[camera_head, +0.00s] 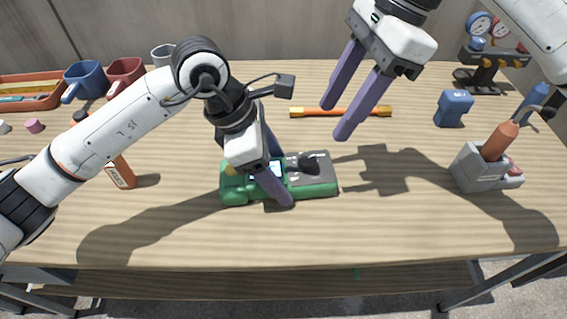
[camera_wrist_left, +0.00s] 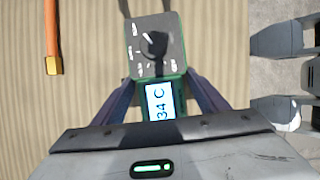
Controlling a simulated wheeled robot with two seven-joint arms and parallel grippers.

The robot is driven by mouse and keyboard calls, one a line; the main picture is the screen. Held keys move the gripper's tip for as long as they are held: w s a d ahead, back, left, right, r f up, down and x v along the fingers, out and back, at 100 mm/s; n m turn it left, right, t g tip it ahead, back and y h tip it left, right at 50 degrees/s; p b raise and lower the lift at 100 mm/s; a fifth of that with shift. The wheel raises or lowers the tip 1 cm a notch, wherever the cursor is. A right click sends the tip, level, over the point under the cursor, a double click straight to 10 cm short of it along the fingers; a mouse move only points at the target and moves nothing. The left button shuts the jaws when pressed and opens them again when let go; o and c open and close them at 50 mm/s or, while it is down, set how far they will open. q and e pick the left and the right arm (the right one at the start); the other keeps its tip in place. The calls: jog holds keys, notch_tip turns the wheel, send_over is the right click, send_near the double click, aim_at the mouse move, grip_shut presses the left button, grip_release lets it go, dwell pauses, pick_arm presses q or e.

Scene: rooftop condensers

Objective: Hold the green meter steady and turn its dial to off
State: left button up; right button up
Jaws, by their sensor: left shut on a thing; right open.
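The green meter (camera_head: 232,192) lies flat on the table, its grey dial face to the right in the head view. My left gripper (camera_head: 277,174) is shut on the meter's body, with one purple finger on each side of the lit screen. In the left wrist view the screen (camera_wrist_left: 159,102) reads 34 C, and the black dial (camera_wrist_left: 153,44) sits beyond the fingers with its white mark toward the upper left. The small labels around it are too blurred to read. My right gripper (camera_head: 336,119) is open and empty, above the table behind and right of the meter.
An orange rod with yellow ends (camera_head: 340,111) lies behind the meter. A blue block (camera_head: 453,107), a grey holder (camera_head: 474,172) and a gauge set (camera_head: 489,55) stand right. The table before the meter is clear.

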aim_at(309, 157)
jog(key=w+r+n+g+h, duration=0.1)
jog(key=w+r+n+g, duration=0.2)
jog(key=n, duration=0.5)
jog(key=x, duration=0.8)
jog(key=w+x, duration=0.1)
jog(key=x, duration=0.3)
jog(key=shift+a+f, duration=0.2)
jog(key=shift+f, duration=0.25)
jog(key=c, duration=1.1)
